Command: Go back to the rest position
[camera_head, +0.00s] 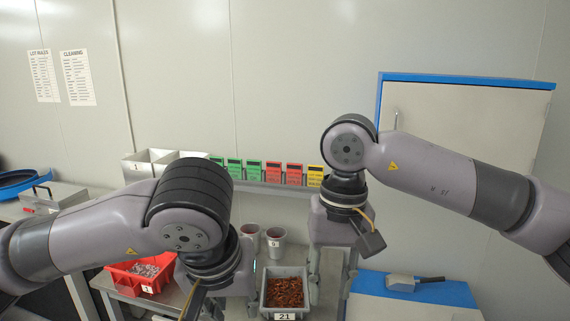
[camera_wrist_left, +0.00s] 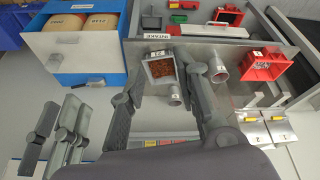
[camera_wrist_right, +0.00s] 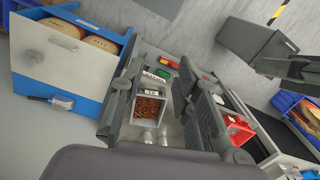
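My right gripper (camera_head: 331,278) hangs down in the head view, to the right of the grey bin with reddish-brown pieces. In the right wrist view my right gripper (camera_wrist_right: 162,78) has its two fingers spread, with nothing between them; the bin shows beyond, in the gap. My left gripper (camera_wrist_left: 166,76) is also spread and empty in the left wrist view, with the bin and a grey cup beyond its fingers. In the head view the left fingers are mostly hidden behind my left arm and cut off near the bottom edge.
The grey bin (camera_head: 266,300) stands at the front of the bench. A red bin (camera_head: 117,282) stands left, and grey cups (camera_head: 275,243) stand behind. Coloured cards (camera_head: 273,172) line the wall. A blue-and-white cabinet (camera_head: 462,115) is at right; a grey-headed tool (camera_head: 400,283) lies below it.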

